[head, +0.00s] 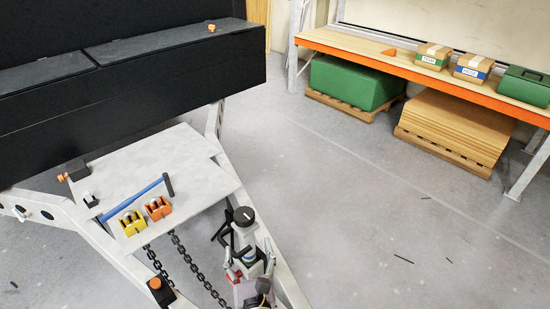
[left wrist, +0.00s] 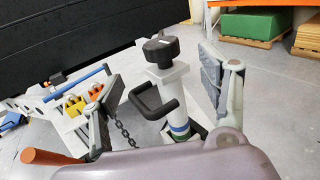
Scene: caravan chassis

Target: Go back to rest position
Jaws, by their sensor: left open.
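My left gripper (head: 250,258) is at the bottom middle of the head view, beside the white jockey post on the chassis drawbar. In the left wrist view its two grey-padded fingers (left wrist: 163,80) are spread wide, with nothing held between them. The jockey post (left wrist: 170,88), with a black knob (left wrist: 160,48) on top and a black handle (left wrist: 158,100), stands upright beyond and between the fingers. I cannot tell whether a finger touches it. The knob also shows in the head view (head: 244,215). My right gripper is in neither view.
A light plate (head: 155,165) on the drawbar bears a blue bar (head: 133,197), a yellow block (head: 132,222) and an orange block (head: 158,208). Chains (head: 185,262) hang nearby. A black box (head: 130,85) stands behind. A workbench (head: 400,68) is at right; floor between is mostly clear.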

